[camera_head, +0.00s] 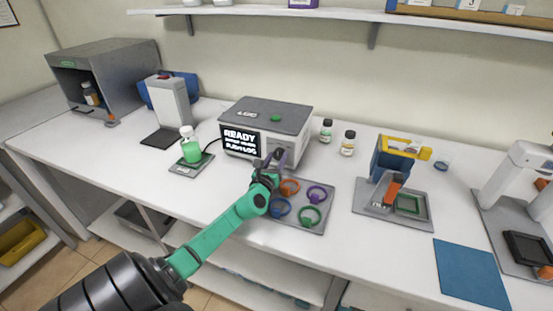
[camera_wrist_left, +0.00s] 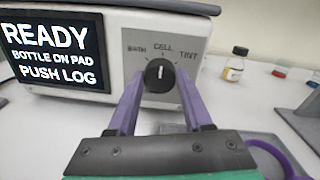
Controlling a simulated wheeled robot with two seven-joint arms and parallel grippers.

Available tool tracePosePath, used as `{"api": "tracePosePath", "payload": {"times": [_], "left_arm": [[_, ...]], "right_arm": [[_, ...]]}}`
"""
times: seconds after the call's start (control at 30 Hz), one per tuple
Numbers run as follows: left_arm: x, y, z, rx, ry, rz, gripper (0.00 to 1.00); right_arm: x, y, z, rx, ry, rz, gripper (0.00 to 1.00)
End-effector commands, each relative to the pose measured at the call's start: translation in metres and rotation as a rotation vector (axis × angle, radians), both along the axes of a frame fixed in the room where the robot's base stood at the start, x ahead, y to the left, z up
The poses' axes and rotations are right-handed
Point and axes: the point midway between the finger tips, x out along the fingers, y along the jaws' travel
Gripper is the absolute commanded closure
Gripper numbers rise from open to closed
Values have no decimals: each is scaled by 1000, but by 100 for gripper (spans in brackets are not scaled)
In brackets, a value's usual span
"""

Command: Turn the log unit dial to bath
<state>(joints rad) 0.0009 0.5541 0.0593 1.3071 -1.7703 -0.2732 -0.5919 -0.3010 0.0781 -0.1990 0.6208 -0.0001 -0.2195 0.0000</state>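The log unit (camera_head: 268,113) is a grey-white box with a dark top at the back middle of the bench. Its screen (camera_wrist_left: 55,50) reads READY, BOTTLE ON PAD, PUSH LOG. The black dial (camera_wrist_left: 154,78) sits on its front panel, under the labels BATH on the left, CELL at the top and TINT on the right. The dial's white mark points up to CELL. My left gripper (camera_head: 273,163) is at the log unit's front; in the left wrist view its purple fingers (camera_wrist_left: 160,84) are open, one on each side of the dial. Contact cannot be told.
A bottle of green liquid (camera_head: 191,151) stands on a pad (camera_head: 191,165) left of the unit. A mat with coloured rings (camera_head: 323,227) lies in front. Two small bottles (camera_head: 326,131) (camera_head: 348,144) stand to the right. A blue mat (camera_head: 470,273) lies at the front right.

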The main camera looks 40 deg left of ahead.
Motion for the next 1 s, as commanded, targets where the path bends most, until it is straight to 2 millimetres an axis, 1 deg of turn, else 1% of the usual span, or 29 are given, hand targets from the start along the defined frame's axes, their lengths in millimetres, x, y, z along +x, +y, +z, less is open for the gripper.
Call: {"api": "tracePosePath", "payload": {"times": [0.03,0.07,0.1,0.37,0.57,0.77,1.0], "left_arm": [[0,0,0,0,0,0,85],[0,0,0,0,0,0,96],[0,0,0,0,0,0,100],[0,0,-1,-21,-7,0,100],[-1,0,-3,-96,-33,1,100],[-1,1,-3,-231,-81,1,100],[-1,1,-3,-438,-153,1,100]], "right_arm": [[0,1,0,2,0,-1,43],[0,2,0,3,1,-1,43],[0,2,0,3,1,-1,43],[-1,2,-3,3,2,-1,43],[-1,1,-10,1,2,0,43],[-1,-1,-19,-3,2,2,43],[0,-2,-29,-4,1,3,43]]}}
